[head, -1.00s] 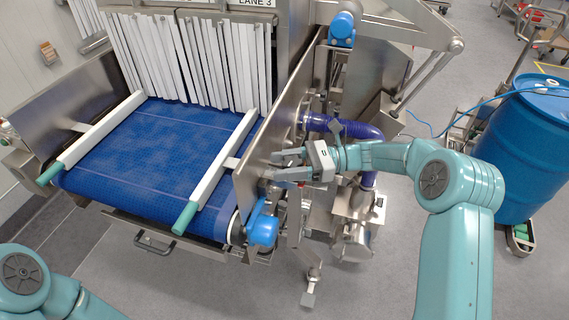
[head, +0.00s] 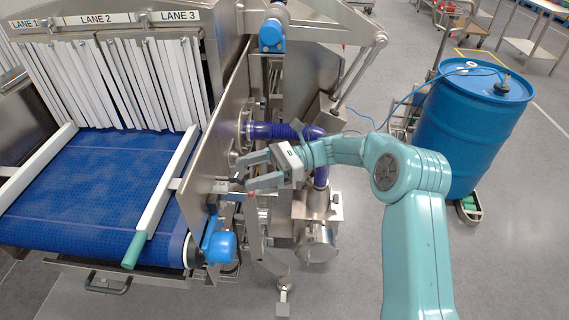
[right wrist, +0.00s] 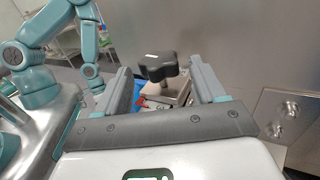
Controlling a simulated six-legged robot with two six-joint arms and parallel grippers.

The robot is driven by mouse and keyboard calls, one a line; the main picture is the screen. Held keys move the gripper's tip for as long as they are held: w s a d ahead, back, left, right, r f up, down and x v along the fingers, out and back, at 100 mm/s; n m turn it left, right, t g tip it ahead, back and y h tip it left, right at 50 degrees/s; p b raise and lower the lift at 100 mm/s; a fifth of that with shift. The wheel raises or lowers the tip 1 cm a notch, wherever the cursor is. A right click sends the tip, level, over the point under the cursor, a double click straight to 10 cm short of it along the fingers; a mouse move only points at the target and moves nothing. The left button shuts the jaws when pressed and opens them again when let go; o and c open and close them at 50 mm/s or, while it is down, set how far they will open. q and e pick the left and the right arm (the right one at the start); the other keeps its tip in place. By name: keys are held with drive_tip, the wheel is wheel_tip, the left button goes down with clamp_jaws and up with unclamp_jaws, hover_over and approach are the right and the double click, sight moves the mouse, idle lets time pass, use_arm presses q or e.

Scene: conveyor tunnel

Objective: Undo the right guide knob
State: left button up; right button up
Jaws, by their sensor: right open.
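The black lobed guide knob (right wrist: 162,66) stands on a short stem in the right wrist view, ahead of and between my right gripper's two fingers. I see no clear contact between them. In the head view I cannot make the knob out. My right gripper (head: 246,171) is open there, its fingers pointing left at the outer side of the steel side plate (head: 219,130). Both fingers (right wrist: 160,75) also show in the right wrist view, with nothing gripped. My left gripper is in neither view.
The blue belt (head: 90,180) with its white guide rail (head: 166,182) lies left of the plate. A blue motor (head: 219,246) sits below the gripper, and a purple hose (head: 270,131) runs behind it. A blue drum (head: 468,130) stands at right. Floor between is open.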

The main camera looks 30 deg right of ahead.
drive_tip(key=s+d+b, duration=0.1)
drive_tip(key=d, duration=1)
drive_tip(key=shift+s+d+b, duration=0.15)
drive_tip(key=shift+s+b, duration=0.05)
drive_tip(key=shift+b, duration=0.2)
